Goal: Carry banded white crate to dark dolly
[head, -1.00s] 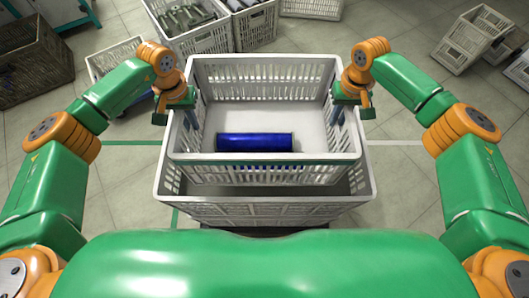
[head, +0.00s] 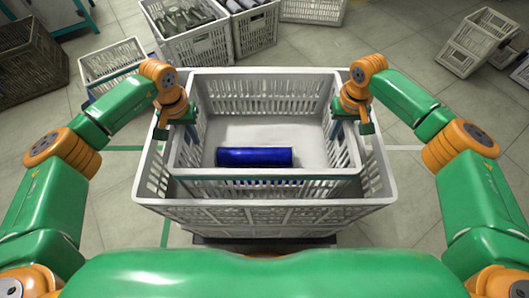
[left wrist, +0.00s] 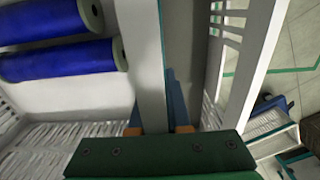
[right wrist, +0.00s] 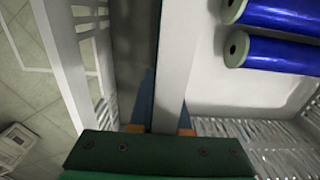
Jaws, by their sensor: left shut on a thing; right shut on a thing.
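The banded white crate (head: 262,130) is in the middle of the head view, with a thin green band (head: 262,178) along its front. A blue roll (head: 254,157) lies in it; the left wrist view shows two blue rolls (left wrist: 62,62) side by side. My left gripper (head: 182,116) is shut on its left wall and my right gripper (head: 352,116) on its right wall. The crate appears within the outline of a larger white crate (head: 265,215). I cannot tell whether it rests there or hangs. A dark edge (head: 265,240), perhaps the dolly, shows beneath the larger crate.
A white crate of grey parts (head: 190,38) stands at the back left, beside another white crate (head: 256,28). A dark crate (head: 28,60) is at far left. A tilted white crate (head: 478,42) is at the back right. Tiled floor is clear on the right.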

